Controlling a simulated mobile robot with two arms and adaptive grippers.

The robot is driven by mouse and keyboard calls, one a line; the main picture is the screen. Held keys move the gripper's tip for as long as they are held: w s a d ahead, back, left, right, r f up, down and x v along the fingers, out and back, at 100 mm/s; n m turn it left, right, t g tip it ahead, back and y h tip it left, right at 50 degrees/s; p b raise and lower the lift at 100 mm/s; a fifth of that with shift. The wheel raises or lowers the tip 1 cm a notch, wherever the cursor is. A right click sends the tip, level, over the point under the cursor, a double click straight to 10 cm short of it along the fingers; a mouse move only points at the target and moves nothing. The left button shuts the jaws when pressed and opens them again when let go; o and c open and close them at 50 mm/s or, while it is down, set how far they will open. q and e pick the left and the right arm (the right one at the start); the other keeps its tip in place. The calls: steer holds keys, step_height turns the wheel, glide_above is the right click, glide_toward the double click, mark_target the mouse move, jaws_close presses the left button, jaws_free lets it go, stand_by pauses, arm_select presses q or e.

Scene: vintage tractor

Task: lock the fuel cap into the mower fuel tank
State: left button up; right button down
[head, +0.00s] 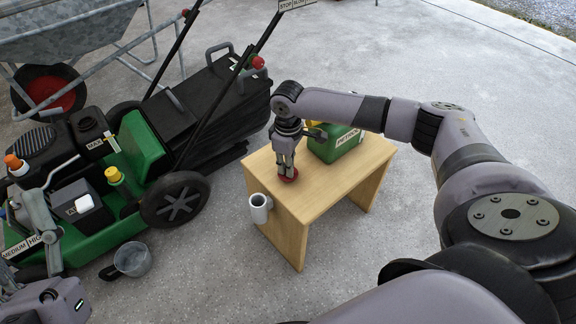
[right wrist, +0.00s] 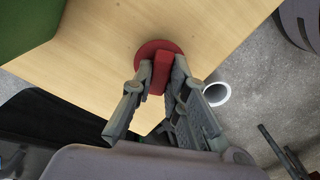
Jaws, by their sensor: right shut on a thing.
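The red fuel cap (head: 289,175) is on the wooden table, under the fingers of my right gripper (head: 285,160). In the right wrist view the cap shows as a round red disc (right wrist: 150,48) with a raised red bar. My right gripper's fingers (right wrist: 158,82) are closed on that bar from both sides. The disc appears to be at the tabletop. The green mower (head: 140,150) stands to the left of the table. I cannot tell for sure which opening on it is the fuel tank's. Part of my left arm shows at the lower left; its fingers are not clear.
The wooden table (head: 335,183) also holds a green petrol can (head: 338,143). A white cup-like holder (head: 259,208) is on its left side. A grey jug (head: 132,259) is on the concrete beside the mower. A wheelbarrow (head: 60,35) stands behind. The floor in front of the table is clear.

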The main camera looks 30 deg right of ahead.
step_height(320, 180, up, 5)
steer(key=shift+f+p, duration=0.1)
steer(key=shift+p, duration=0.9)
arm_select(q)
steer(key=w+f+g+y+p, duration=0.2)
steer(key=w+f+g+y, duration=0.3)
steer(key=f+g, duration=0.6)
steer(key=s+a+f+g+p, duration=0.1)
steer(key=s+f+g, duration=0.3)
steer(key=f, duration=0.4)
steer(key=s+a+f+g+y+p, duration=0.1)
steer(key=s+a+f+g, duration=0.3)
steer(key=f, duration=0.4)
steer(key=shift+s+f+n+p, duration=0.25)
steer(key=shift+s+n+p, duration=0.2)
steer(key=shift+p, duration=0.15)
arm_select(e)
step_height(320, 180, up, 15)
